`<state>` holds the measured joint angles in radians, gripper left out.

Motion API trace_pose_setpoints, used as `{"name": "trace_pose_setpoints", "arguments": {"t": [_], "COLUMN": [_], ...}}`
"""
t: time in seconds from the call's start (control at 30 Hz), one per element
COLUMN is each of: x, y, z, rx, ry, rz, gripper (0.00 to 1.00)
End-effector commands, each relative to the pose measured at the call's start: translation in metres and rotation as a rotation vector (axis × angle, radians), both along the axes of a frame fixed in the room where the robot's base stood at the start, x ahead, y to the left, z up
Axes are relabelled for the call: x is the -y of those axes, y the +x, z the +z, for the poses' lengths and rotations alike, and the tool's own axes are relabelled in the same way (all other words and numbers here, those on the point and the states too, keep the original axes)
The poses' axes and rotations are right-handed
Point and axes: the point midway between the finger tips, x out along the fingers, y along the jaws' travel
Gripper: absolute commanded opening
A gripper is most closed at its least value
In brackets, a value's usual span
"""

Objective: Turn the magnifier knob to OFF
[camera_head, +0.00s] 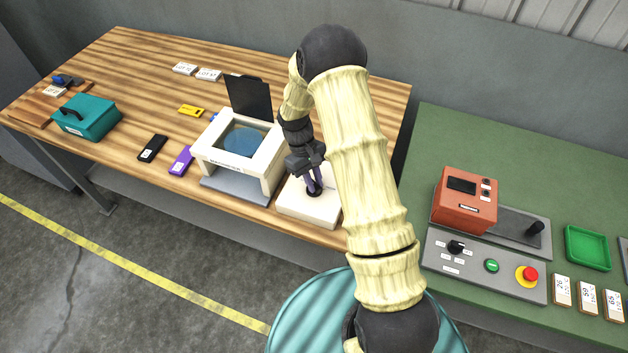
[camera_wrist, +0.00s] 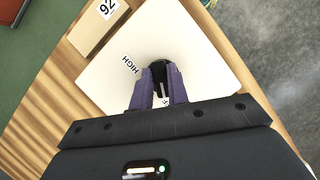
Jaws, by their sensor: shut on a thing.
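The magnifier (camera_head: 210,148) is a white frame with a blue round lens on the wooden table. To its right is a white control box (camera_head: 295,209) with a black knob (camera_head: 313,192) on top. My gripper (camera_head: 314,181) points down over this box, its purple fingers shut on the knob. In the wrist view the black knob (camera_wrist: 157,66) sits between the fingers of my gripper (camera_wrist: 158,88). A HIGH label (camera_wrist: 130,64) shows on the white box (camera_wrist: 195,40). Another label between the fingers is mostly hidden, with only an F readable. The knob's pointer direction is hard to tell.
A teal case (camera_head: 88,118), a black item (camera_head: 152,148), a purple item (camera_head: 181,160) and a yellow item (camera_head: 191,111) lie on the left of the table. A green bench (camera_head: 440,130) at right holds an orange unit (camera_head: 465,200) and a grey control panel (camera_head: 470,272).

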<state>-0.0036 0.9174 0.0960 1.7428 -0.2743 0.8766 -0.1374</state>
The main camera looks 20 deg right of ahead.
Motion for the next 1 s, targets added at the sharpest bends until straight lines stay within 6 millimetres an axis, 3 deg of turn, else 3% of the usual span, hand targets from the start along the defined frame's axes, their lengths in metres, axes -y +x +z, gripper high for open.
{"name": "trace_pose_setpoints", "arguments": {"t": [0.3,0.33,0.43,0.77,1.0], "x": [-0.001,-0.001,-0.001,-0.001,-0.005], "y": [0.003,0.003,0.002,0.001,0.01], "z": [0.001,0.001,0.001,0.002,0.023], "rx": [0.008,0.008,0.007,0.003,0.006], "ry": [0.002,0.002,0.002,0.0,0.0], "rz": [0.006,0.006,0.006,0.003,0.002], "gripper": [0.0,0.18,0.38,0.38,0.38]}}
